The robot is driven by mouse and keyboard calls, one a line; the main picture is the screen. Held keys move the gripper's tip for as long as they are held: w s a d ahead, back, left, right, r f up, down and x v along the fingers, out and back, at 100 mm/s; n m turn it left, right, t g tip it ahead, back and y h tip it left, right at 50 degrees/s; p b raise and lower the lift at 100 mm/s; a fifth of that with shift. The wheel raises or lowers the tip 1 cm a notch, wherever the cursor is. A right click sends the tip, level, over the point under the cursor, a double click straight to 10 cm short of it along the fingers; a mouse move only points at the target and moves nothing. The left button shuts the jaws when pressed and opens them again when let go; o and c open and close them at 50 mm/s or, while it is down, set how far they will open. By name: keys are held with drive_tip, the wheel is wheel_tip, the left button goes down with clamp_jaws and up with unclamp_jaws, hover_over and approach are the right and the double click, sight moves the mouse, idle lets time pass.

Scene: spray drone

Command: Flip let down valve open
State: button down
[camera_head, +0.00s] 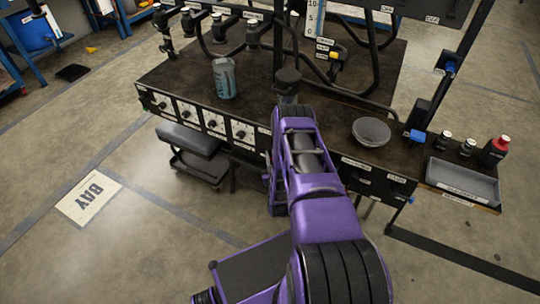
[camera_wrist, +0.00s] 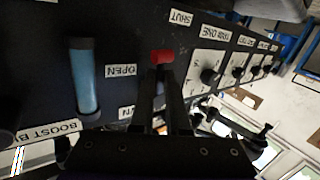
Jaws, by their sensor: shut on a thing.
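In the wrist view, a red-tipped valve handle (camera_wrist: 162,57) stands on a black panel between the OPEN label (camera_wrist: 120,70) on its left and the SHUT label (camera_wrist: 181,17) up and to its right. A partly covered label ending in "WN" (camera_wrist: 126,111) is beside it. My gripper (camera_wrist: 164,76) has its two dark fingers close together at this handle, shut on it, with the red end showing just beyond the fingertips. The fingers hide the handle's lower part. In the head view my purple arm hides the gripper and the valve.
A blue cylinder (camera_wrist: 87,78) is on the panel left of the handle, above a BOOST label (camera_wrist: 76,127). Several dials (camera_wrist: 208,72) line the right. On the bench (camera_head: 180,75) stand a teal can (camera_head: 224,78) and a grey bowl (camera_head: 371,131). A grey tray (camera_head: 462,180) is at right.

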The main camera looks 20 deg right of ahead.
drive_tip(key=shift+s+d+r+n+g+h+b, duration=0.2)
drive_tip(key=shift+r+n+g+h, duration=0.45)
drive_tip(key=shift+n+g, duration=1.05)
drive_tip(key=shift+s+d+r+n+g+h+b, duration=0.1)
drive_tip(key=shift+s+d+r+n+g+h, duration=0.35)
drive_tip(key=shift+n+g, duration=1.2)
drive_tip(key=shift+s+a+r+n+g+h+b, duration=0.1)
drive_tip(key=shift+r+n+g+h, duration=0.7)
drive_tip(key=shift+n+g, duration=0.85)
drive_tip(key=shift+d+r, duration=0.1)
drive_tip(key=shift+r, duration=0.1)
drive_tip(key=c, duration=0.9)
unclamp_jaws()
drive_tip(key=p+v, duration=0.2)
drive_tip(key=v, duration=1.5)
drive_tip(key=shift+s+r+p, duration=0.1)
drive_tip(key=shift+s+p, duration=0.15)
drive_tip(key=shift+p, duration=0.15)
